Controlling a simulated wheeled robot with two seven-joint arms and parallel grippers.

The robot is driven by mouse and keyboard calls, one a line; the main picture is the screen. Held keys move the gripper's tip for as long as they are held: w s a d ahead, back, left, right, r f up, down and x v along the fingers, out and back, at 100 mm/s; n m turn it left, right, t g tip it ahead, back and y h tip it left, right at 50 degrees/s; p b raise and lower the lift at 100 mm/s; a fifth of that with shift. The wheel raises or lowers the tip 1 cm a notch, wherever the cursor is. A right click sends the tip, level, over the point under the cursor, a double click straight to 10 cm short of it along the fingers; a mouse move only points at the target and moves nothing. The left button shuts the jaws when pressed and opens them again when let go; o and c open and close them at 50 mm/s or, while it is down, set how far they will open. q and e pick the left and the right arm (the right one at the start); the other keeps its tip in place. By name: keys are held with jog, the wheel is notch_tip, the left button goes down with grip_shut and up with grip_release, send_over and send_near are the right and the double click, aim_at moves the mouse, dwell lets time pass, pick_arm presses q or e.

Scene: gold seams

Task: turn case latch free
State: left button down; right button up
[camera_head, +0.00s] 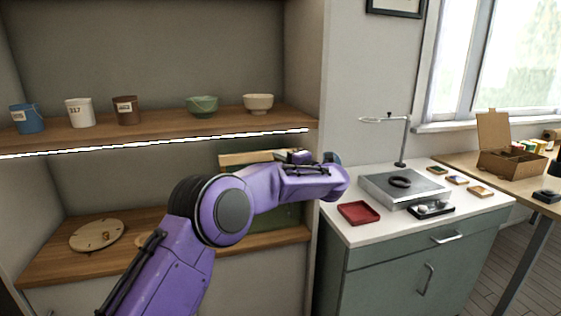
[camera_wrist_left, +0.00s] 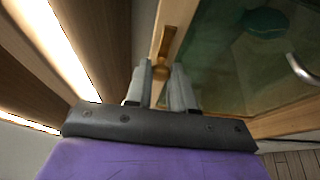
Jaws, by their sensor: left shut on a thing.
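The case (camera_head: 236,159) stands on the lower shelf of the alcove, with a pale wood frame and dark green glass. My purple left arm covers much of it. In the left wrist view its glass front (camera_wrist_left: 235,70) and wood frame show close up. A brass latch (camera_wrist_left: 166,42) sits upright on the frame. My left gripper (camera_wrist_left: 161,76) is shut on the lower end of this latch, one grey finger on each side. In the head view the latch is hidden behind my arm. My right gripper is in neither view.
Several cups and bowls, such as a green bowl (camera_head: 202,106), stand on the upper shelf (camera_head: 160,130), above my arm. A round wooden disc (camera_head: 97,235) lies on the lower shelf. At right, a white-topped cabinet (camera_head: 385,228) carries a red tray (camera_head: 360,212).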

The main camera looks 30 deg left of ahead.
pick_arm(q)
jog(key=c, duration=1)
grip_release()
jog(key=b+v, duration=0.1)
jog(key=v, duration=0.9)
jog(key=shift+s+d, duration=0.15)
jog(key=shift+d, duration=0.15)
